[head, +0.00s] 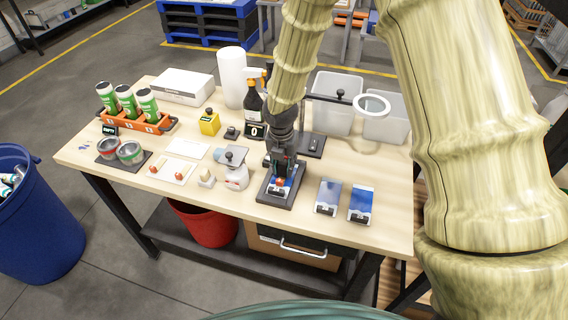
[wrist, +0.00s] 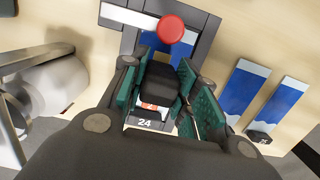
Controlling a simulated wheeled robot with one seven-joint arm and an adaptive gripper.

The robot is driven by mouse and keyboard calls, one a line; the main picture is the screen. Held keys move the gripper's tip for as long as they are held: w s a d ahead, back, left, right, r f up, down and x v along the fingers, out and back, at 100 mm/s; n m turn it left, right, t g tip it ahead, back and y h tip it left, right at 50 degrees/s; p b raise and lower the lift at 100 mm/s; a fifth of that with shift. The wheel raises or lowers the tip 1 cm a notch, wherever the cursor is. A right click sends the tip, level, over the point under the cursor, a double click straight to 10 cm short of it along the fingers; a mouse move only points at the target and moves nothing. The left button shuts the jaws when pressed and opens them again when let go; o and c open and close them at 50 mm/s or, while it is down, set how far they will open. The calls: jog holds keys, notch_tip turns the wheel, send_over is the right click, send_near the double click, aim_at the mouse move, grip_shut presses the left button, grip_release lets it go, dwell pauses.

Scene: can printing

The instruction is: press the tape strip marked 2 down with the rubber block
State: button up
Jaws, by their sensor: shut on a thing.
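My gripper (head: 283,163) is over a dark plate fixture (head: 268,196) near the front middle of the table. In the wrist view its green-padded fingers (wrist: 157,88) are shut on a black block (wrist: 158,78), which looks like the rubber block. A blue and white sheet (wrist: 152,42) lies in the fixture under the block. A small orange-red patch (wrist: 149,106) with a pale mark shows just below the block; it may be tape strip 2, but most of it is hidden. I cannot tell whether the block touches the sheet.
A red round knob (wrist: 170,28) is close to the block. Two blue and white sheets (head: 327,197) (head: 362,204) lie to the right. A grey-white device (head: 236,174) stands to the left. A spray bottle (head: 252,100) and clear bins (head: 334,110) are behind.

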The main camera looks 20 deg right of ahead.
jog(key=shift+s+f, duration=0.15)
jog(key=shift+f, duration=0.25)
dwell(2.2)
jog(key=shift+r+p, duration=3.4)
jog(key=shift+r, duration=0.2)
